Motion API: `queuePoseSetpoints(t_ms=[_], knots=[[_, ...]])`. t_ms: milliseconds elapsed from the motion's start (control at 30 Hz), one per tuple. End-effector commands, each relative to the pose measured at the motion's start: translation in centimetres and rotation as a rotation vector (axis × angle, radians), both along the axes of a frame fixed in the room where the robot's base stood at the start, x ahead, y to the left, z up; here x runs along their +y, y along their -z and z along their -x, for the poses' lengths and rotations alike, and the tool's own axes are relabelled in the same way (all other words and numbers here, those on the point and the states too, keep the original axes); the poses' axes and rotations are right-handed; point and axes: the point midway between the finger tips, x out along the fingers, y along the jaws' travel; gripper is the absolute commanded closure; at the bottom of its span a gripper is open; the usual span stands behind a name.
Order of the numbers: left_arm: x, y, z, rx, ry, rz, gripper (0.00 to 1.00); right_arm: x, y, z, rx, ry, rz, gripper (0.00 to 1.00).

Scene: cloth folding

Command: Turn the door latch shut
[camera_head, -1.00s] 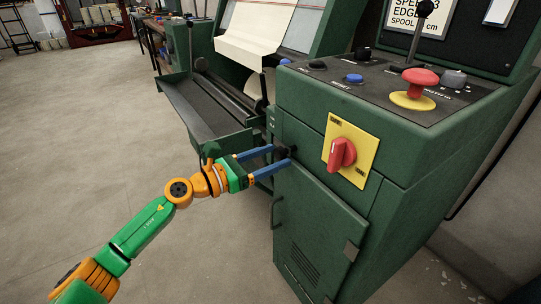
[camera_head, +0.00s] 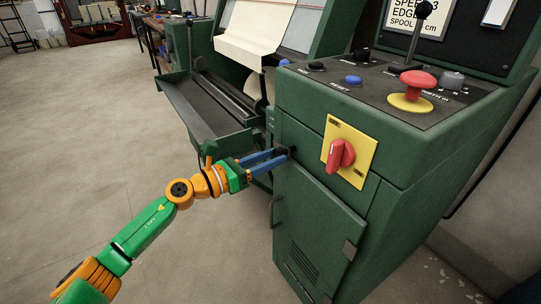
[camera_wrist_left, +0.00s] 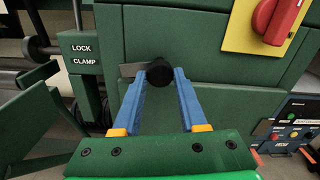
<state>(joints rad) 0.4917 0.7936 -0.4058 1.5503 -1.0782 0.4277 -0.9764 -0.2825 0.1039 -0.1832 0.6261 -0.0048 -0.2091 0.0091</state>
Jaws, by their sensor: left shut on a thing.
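The door latch (camera_head: 284,151) is a dark knob on the front of the green cabinet, at the upper left of the green door (camera_head: 322,215). In the left wrist view the latch's round black knob (camera_wrist_left: 159,72) has a flat grey bar reaching left from it. The bar looks roughly level. My left gripper (camera_head: 279,157) is shut on the latch, its blue fingers on either side of the knob. The fingers partly hide the latch in the head view. My right gripper is in neither view.
A red rotary switch on a yellow plate (camera_head: 362,150) sits right of the latch. A green trough (camera_head: 205,118) juts out at left. The floor (camera_head: 70,150) left of my arm is clear.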

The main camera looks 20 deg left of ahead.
Motion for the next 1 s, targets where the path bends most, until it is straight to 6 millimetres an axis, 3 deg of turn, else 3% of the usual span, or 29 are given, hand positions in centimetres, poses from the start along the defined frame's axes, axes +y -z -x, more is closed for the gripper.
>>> queuePoseSetpoints(t_ms=[533, 1000], knots=[[-0.1, -0.3, 0.0, 0.313, -0.001, 0.4, 1.0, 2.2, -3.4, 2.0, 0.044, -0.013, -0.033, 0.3], [-0.1, -0.4, 0.1, 0.587, -0.001, 0.752, 1.0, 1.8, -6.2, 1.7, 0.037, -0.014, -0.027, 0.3]])
